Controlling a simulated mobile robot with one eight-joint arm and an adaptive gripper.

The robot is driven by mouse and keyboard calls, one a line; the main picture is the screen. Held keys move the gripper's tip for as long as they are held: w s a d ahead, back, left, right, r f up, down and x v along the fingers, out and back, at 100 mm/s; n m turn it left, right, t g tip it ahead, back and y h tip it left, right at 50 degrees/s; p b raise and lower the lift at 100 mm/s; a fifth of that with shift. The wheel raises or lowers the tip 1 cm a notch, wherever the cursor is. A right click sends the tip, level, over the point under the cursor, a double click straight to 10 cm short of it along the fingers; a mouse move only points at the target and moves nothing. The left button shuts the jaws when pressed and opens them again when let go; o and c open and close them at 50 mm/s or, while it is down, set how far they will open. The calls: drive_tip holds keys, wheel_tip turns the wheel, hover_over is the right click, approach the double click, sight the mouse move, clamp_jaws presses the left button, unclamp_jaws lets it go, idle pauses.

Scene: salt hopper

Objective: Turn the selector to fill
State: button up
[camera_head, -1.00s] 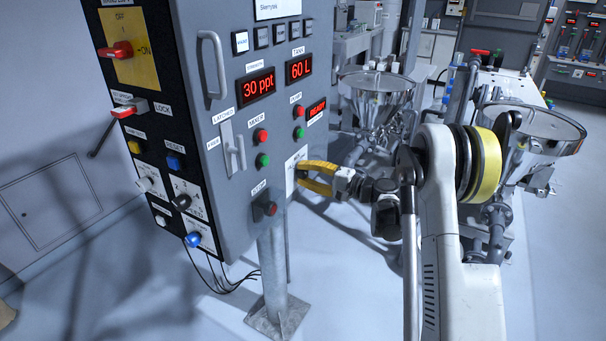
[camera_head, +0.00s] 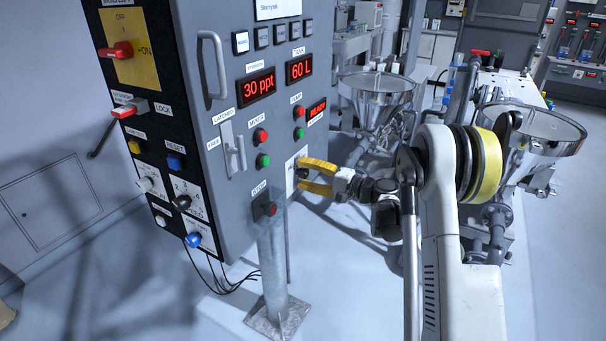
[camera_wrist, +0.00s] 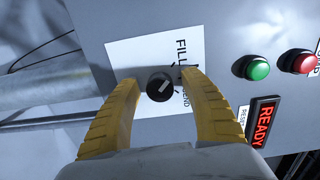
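The selector is a small black round knob (camera_wrist: 160,87) with a pale pointer line, on a white label plate (camera_wrist: 125,55) marked FILL on the cabinet front. In the wrist view the pointer runs slantwise, from lower left to upper right. My gripper (camera_wrist: 160,82) has its two yellow fingers on either side of the knob, with gaps to it. It is open and holds nothing. In the head view my gripper (camera_head: 304,176) is at the label plate (camera_head: 291,172), and the fingers hide the knob. The second label word is partly hidden by a finger.
A green button (camera_wrist: 257,68), a red button (camera_wrist: 299,62) and a lit READY display (camera_wrist: 264,122) lie right of the knob in the wrist view. Steel hoppers (camera_head: 378,95) stand behind.

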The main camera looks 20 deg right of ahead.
drive_tip(key=shift+s+d, duration=0.1)
drive_tip(key=v, duration=1.1)
drive_tip(key=shift+s+d, duration=0.25)
drive_tip(key=shift+r, duration=0.1)
